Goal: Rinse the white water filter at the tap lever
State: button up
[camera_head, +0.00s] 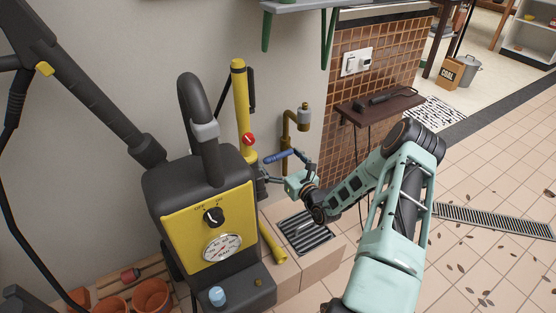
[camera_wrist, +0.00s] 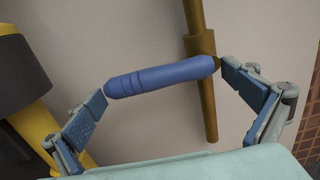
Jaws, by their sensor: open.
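The tap (camera_head: 286,122) is a brown pipe on the wall. A blue lever (camera_head: 280,157) sits low on it; the lever also shows in the wrist view (camera_wrist: 160,77), lying slantwise across the pipe. My gripper (camera_head: 284,166) is open at the lever. In the wrist view its two fingers (camera_wrist: 162,82) stand at the lever's two ends, very close; I cannot tell whether they touch. The fingers hold nothing.
A black and yellow machine (camera_head: 232,226) with a dial stands left of my gripper, a yellow post (camera_head: 240,100) behind it. A small light-blue cylinder (camera_head: 217,296) sits on its base. A drain grate (camera_head: 305,234) lies below the tap. A brown shelf (camera_head: 380,107) is at right.

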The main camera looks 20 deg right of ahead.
jog(key=shift+a, duration=0.15)
jog(key=c, duration=1.5)
jog(key=shift+a+r+m+p, duration=0.15)
jog(key=shift+r+m+p, duration=0.4)
jog(key=shift+p, duration=0.4)
jog(key=shift+a+r+m+p, duration=0.1)
jog(key=shift+r+m+p, duration=0.35)
jog(key=shift+m+p, duration=0.6)
jog(key=o, duration=1.5)
jog(key=shift+a+f, duration=0.1)
jog(key=shift+f, duration=0.05)
jog(key=s+d, duration=0.3)
jog(key=s, duration=0.8)
jog(key=shift+s, duration=0.35)
